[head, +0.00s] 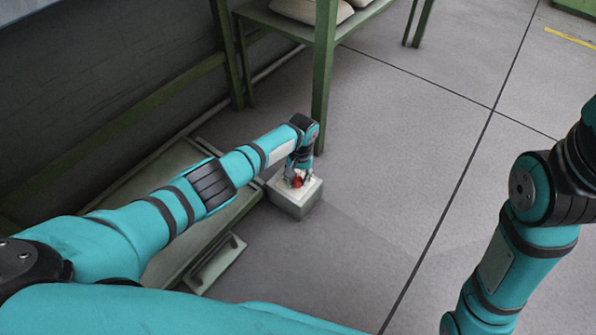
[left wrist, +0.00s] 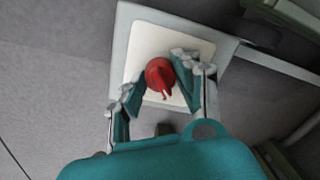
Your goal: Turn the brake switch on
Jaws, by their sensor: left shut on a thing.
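The brake switch is a red rotary knob (left wrist: 158,73) on the pale top plate of a grey box (left wrist: 122,45). In the head view the red knob (head: 297,181) shows small on top of the box (head: 297,203), at the end of my left arm. My left gripper (head: 299,172) reaches down to it from above. In the left wrist view the fingers of my left gripper (left wrist: 157,82) stand on both sides of the knob, shut on it. The knob's pointed handle faces down in that view. My right gripper is out of view.
A green frame with shelves (head: 325,75) has a leg standing just behind the box. A low green cabinet or ledge with a handle (head: 215,262) lies left of the box, under my left arm. The grey floor (head: 400,170) to the right is clear.

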